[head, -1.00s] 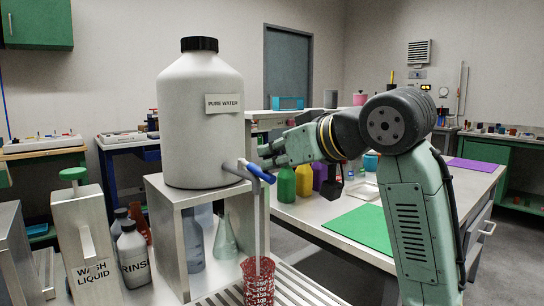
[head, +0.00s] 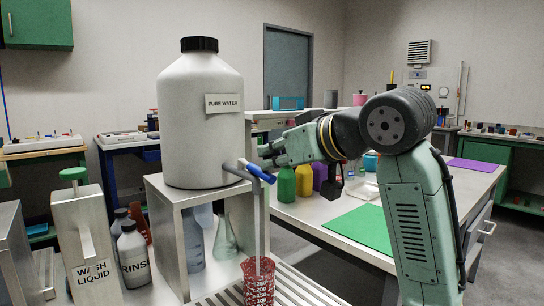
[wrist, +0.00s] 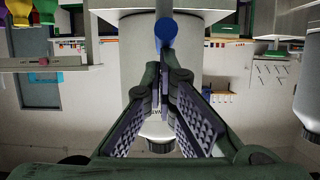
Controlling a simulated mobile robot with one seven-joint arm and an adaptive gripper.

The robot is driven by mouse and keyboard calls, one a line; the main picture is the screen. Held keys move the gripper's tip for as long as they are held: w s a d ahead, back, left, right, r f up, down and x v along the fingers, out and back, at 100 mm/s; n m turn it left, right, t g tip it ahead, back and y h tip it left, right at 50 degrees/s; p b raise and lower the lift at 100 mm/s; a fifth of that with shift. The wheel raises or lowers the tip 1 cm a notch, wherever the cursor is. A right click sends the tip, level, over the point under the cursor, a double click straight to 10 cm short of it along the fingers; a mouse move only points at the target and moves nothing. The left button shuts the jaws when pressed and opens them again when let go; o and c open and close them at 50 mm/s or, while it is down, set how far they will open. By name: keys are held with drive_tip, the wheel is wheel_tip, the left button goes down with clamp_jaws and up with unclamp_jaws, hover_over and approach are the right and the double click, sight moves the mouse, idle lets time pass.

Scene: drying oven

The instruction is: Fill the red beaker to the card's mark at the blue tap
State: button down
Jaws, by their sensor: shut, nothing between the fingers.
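The red beaker (head: 258,285) stands upright on the slatted metal tray under the tap, with white graduations on its side. Its lower part is cut off by the picture edge, and I cannot tell its level. The blue tap handle (head: 260,172) is on the spout of the white PURE WATER tank (head: 200,140). A thin pale vertical line runs from the spout into the beaker; I cannot tell whether it is water or a tube. My gripper (head: 265,157) is shut and empty, just behind the handle. The wrist view shows its fingertips close to the blue handle (wrist: 165,28). I see no card.
The tank stands on a metal stand (head: 170,230) with glassware beneath. A WASH LIQUID dispenser (head: 85,235) and a RINSE bottle (head: 132,258) are at the left. Coloured bottles (head: 304,180) and a green mat (head: 362,228) are on the bench behind my arm.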

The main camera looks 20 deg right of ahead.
drive_tip(key=shift+r, duration=0.15)
drive_tip(key=shift+r+p, duration=0.7)
drive_tip(key=shift+p, duration=0.15)
